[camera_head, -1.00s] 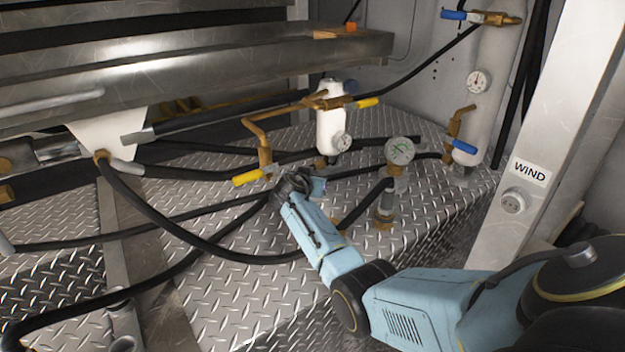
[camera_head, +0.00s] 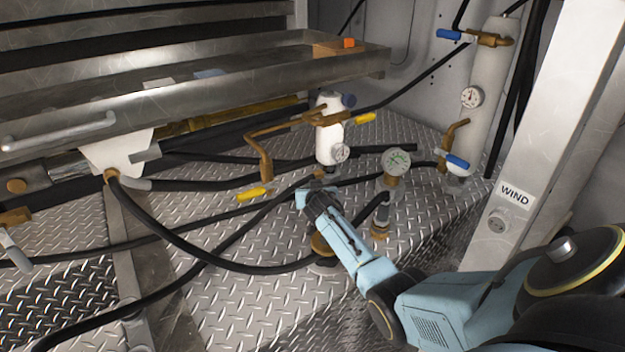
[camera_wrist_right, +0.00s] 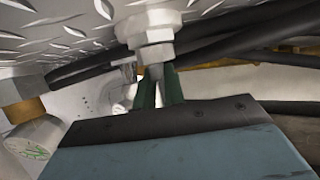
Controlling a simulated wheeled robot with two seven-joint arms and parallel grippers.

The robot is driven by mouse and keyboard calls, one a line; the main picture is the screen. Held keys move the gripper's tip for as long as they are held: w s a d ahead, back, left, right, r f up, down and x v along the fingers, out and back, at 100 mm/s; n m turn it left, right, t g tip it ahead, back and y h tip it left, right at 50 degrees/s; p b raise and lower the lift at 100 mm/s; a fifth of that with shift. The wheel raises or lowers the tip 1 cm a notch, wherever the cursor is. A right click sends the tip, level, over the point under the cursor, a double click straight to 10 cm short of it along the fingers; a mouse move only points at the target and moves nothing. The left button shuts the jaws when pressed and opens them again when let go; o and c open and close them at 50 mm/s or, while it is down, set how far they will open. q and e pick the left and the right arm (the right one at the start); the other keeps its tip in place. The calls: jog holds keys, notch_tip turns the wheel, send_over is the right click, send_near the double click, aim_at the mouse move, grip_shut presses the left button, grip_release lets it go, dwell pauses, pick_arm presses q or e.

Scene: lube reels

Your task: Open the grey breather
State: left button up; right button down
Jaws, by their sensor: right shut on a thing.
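My right gripper (camera_head: 306,200) is in the middle of the head view, low over the diamond plate. In the right wrist view its two green fingers (camera_wrist_right: 160,92) are shut on the narrow stem of a grey metal fitting, which I take as the grey breather (camera_wrist_right: 151,32). Its wider hex parts lie against the plate side. In the head view my gripper hides most of it, and a brass and grey base (camera_head: 322,248) shows just below the gripper. My left gripper is not in view.
A gauge (camera_head: 396,161) on a brass fitting stands right of my gripper. A white filter (camera_head: 329,130) with yellow-handled valves (camera_head: 252,193) is behind it. Black hoses (camera_head: 215,257) cross the plate on the left. A post labelled WIND (camera_head: 514,193) stands at the right.

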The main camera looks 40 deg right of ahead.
jog(key=shift+s+d+r+n+t+y+p, duration=0.1)
jog(key=shift+n+t+y+p, duration=0.2)
jog(key=shift+n+y+p, duration=0.2)
jog(key=shift+d+r+n+t+y+p, duration=0.1)
jog(key=shift+n+t+y+p, duration=0.2)
jog(key=shift+n+y+p, duration=0.2)
jog(key=shift+f+n+y, duration=0.15)
jog(key=shift+n+y, duration=0.55)
jog(key=shift+d+f+n+t+y, duration=0.1)
jog(key=shift+n+t+y, duration=0.2)
jog(key=shift+n+y, duration=0.3)
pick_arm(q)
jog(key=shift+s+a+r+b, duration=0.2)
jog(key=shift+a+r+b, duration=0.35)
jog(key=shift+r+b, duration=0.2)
pick_arm(e)
jog(key=shift+n+y, duration=0.5)
jog(key=shift+y, duration=0.3)
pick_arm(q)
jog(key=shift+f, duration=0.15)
pick_arm(e)
jog(key=c, duration=1.5)
grip_release()
